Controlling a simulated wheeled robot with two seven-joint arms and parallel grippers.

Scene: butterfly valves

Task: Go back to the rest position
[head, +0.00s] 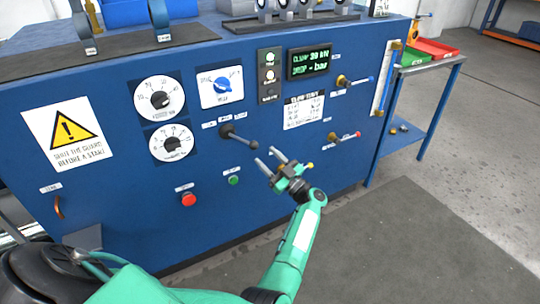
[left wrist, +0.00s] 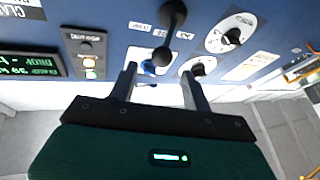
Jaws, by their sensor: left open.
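My left gripper (head: 266,157) is open and empty in front of the blue panel (head: 110,215), its fingers pointing up and left. Just beyond its fingertips is a black lever (head: 240,138) with a ball end, sticking out from the panel. In the left wrist view the lever (left wrist: 172,28) hangs with its ball just beyond and between the open fingers (left wrist: 158,82); the fingers look apart from it. My right gripper is not in view.
The panel also carries two dials (head: 158,97), a blue knob (head: 223,86), a green display (head: 309,63), a red button (head: 188,199) and a green button (head: 233,180). A side table with green and red bins (head: 432,48) stands right. Grey floor mat (head: 400,245) lies clear.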

